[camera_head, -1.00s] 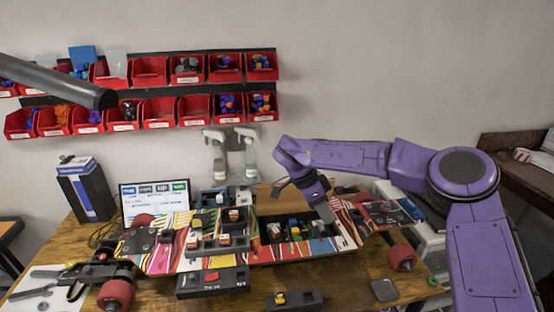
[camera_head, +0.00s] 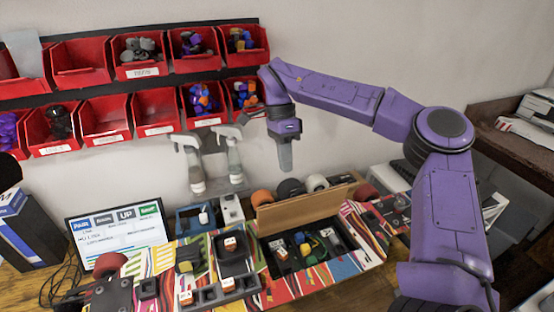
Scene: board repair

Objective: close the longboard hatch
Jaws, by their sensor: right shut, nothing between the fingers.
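The longboard (camera_head: 370,257) lies across the workbench with a multicoloured striped deck. Its hatch lid (camera_head: 305,205) stands raised at the back edge of an open compartment, its tan inner face towards me. The compartment (camera_head: 284,269) shows dark walls and several small coloured parts inside. My right gripper (camera_head: 285,160) is above and behind the raised lid, pointing down, with its fingers together and apart from the board. My left gripper is not in view.
Red bins (camera_head: 157,111) hang on the wall at the upper left. Two spray bottles (camera_head: 190,165) stand behind the board. Wheels (camera_head: 290,188) sit just behind the lid. A small screen (camera_head: 118,235) and a dark box (camera_head: 25,228) are at the left.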

